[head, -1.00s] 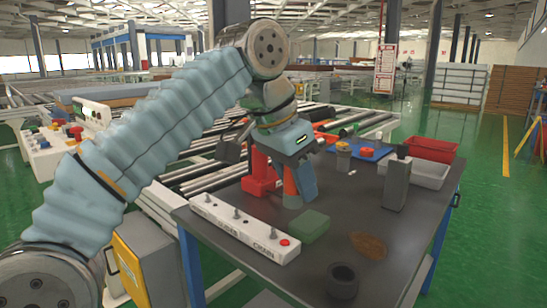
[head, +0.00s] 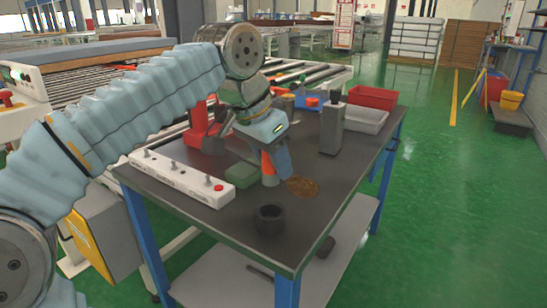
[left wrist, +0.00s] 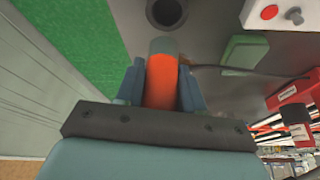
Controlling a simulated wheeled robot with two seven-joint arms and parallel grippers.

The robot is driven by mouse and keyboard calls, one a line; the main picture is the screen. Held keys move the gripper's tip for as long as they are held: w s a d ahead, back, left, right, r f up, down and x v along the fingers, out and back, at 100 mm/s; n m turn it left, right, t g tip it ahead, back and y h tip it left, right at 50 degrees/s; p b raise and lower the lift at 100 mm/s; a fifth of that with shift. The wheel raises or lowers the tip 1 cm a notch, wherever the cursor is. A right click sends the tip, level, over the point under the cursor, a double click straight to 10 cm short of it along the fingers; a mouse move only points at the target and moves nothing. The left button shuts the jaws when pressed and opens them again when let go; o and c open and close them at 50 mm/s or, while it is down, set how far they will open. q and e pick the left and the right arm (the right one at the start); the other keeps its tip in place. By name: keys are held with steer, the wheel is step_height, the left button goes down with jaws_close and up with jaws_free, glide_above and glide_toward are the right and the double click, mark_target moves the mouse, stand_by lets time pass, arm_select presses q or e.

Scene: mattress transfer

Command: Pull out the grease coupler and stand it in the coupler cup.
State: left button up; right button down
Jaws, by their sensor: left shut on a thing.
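The grease coupler, orange with a grey end (head: 269,180), is in my left gripper (head: 276,165) over the black table. In the left wrist view the coupler (left wrist: 160,82) sits between the two blue-grey fingers, its grey end pointing away from the palm. The dark round coupler cup (head: 270,219) stands near the table's front edge. It is open at the top and looks empty. In the left wrist view the cup (left wrist: 167,10) lies just beyond the coupler's tip, cut by the frame's top edge. My right gripper is not in view.
A green block (head: 241,176) and a white switch box (head: 182,179) lie left of the coupler. A brown round patch (head: 303,187) is to its right. A grey upright block (head: 332,129), red bin (head: 372,98) and white bin (head: 364,119) stand farther back. Table around the cup is clear.

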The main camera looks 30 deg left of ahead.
mark_target(273, 184)
arm_select(q)
steer(key=shift+f+b, duration=1.9)
steer(key=shift+f, duration=0.75)
steer(key=shift+p, duration=0.4)
steer(key=shift+f+b, duration=1.05)
steer(key=shift+f, duration=0.2)
steer(key=o, duration=1.2)
steer(key=shift+r, duration=0.15)
steer(key=p+v, duration=0.3)
steer(key=v, duration=0.9)
steer(key=shift+r, duration=0.3)
steer(key=shift+s+r+p, duration=0.3)
steer(key=shift+r+p, duration=0.05)
steer(key=shift+r, duration=0.15)
